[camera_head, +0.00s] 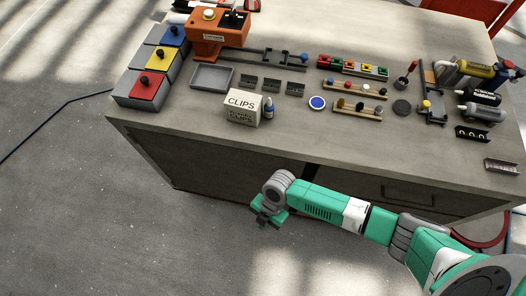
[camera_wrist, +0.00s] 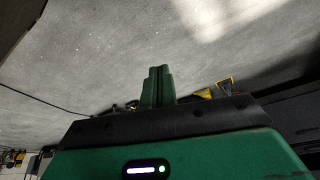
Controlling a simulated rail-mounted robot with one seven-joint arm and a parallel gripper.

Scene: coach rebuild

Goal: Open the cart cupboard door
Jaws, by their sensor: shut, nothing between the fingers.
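The cart (camera_head: 300,130) has a plain grey-brown front panel (camera_head: 215,165) at left, which looks like the cupboard door. It looks closed or nearly so; I cannot tell exactly. A narrow dark gap (camera_head: 309,174) shows at its right edge, partly behind my arm. I see no handle on this panel. My gripper (camera_head: 262,220) is in front of the cart, below the tabletop edge, seemingly apart from the panel. In the wrist view my gripper's green fingers (camera_wrist: 158,70) are together and empty, with grey floor beyond them.
A drawer with a bar handle (camera_head: 408,194) is to the right of the gap, partly behind my arm. The tabletop holds colored bins (camera_head: 140,88), an orange machine (camera_head: 216,38), a CLIPS box (camera_head: 242,107) and several small parts. The floor (camera_head: 80,200) at left is clear except for a cable (camera_head: 50,115).

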